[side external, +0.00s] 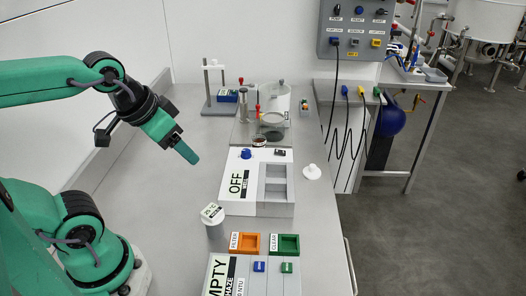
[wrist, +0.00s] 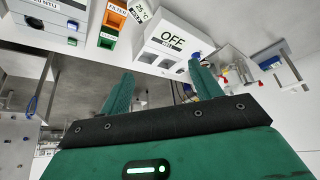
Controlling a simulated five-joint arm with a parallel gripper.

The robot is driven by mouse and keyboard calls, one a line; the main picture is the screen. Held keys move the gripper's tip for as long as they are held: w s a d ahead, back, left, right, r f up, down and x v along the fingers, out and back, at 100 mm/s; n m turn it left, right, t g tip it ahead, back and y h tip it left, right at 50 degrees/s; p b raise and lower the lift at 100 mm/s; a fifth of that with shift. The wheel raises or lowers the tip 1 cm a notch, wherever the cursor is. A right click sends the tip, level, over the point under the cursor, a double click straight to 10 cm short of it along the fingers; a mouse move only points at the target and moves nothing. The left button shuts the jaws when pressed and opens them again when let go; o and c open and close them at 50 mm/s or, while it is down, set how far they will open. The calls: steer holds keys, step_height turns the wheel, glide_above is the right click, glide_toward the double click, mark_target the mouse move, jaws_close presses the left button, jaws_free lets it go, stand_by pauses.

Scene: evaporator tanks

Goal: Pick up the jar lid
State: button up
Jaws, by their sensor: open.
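A small white round piece with a raised knob, which looks like the jar lid (side external: 312,172), lies on the grey bench near its right edge, just right of the white OFF box. I cannot make it out in the wrist view. My gripper (side external: 188,153) is in the air above the left part of the bench, left of the OFF box and well apart from the lid. In the wrist view my gripper (wrist: 166,82) shows two green fingers spread apart with nothing held between them.
The white OFF box (side external: 236,205) stands between my gripper and the lid. A grey-white cylinder (side external: 215,231), orange tray (side external: 245,243) and green tray (side external: 285,245) are in front. Glassware and a stand (side external: 207,88) are behind. The bench's left part is clear.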

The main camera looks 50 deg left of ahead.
steer(key=c, duration=0.4)
